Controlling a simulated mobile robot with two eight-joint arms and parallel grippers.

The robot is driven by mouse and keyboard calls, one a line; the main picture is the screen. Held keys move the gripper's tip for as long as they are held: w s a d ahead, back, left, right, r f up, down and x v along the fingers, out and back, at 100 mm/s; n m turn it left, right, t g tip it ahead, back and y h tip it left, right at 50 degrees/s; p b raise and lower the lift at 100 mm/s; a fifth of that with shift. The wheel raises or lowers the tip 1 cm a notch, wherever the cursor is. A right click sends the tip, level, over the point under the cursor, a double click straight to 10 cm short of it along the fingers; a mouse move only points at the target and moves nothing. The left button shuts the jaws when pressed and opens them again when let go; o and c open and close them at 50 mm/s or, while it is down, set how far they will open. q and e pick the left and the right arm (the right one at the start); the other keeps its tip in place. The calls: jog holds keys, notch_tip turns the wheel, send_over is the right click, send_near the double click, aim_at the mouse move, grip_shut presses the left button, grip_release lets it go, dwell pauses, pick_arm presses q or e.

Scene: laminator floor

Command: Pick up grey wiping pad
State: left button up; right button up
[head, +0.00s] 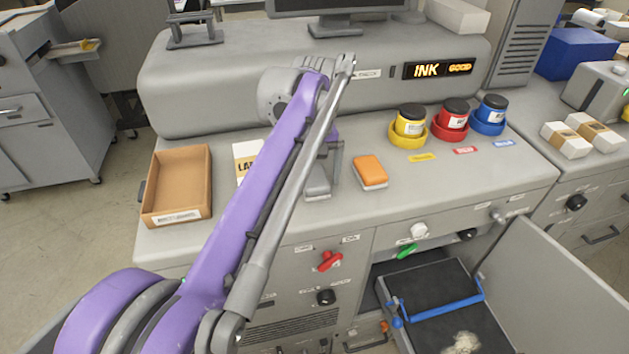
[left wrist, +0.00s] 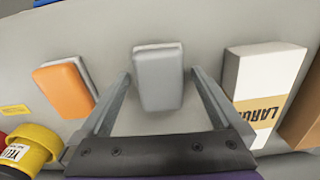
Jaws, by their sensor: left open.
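The grey wiping pad (left wrist: 158,80) lies on the grey machine top in the left wrist view, with a pale underside edge. In the head view the grey pad (head: 317,187) is partly hidden behind my left arm and gripper. My left gripper (left wrist: 160,85) is open, with its two fingers on either side of the pad. It is not visibly touching the pad; its height above the surface is hard to tell. In the head view my left gripper (head: 325,165) is over the pad. My right gripper is not in view.
An orange pad (head: 370,171) lies just right of the grey one. A white carton (head: 244,158) and an open brown tray (head: 178,213) are to the left. Yellow, red and blue ink pots (head: 454,113) stand in coloured rings to the right. A lower door (head: 560,285) hangs open.

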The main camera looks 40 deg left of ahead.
aim_at(315, 177)
pick_arm(q)
jog(key=shift+f, duration=0.3)
jog(key=c, duration=1.4)
jog(key=shift+r, duration=0.1)
notch_tip(315, 177, up, 10)
jog(key=shift+f+p, duration=0.1)
jog(key=shift+p, duration=0.45)
jog(key=o, duration=0.7)
jog(key=c, duration=0.5)
jog(key=shift+o, duration=0.2)
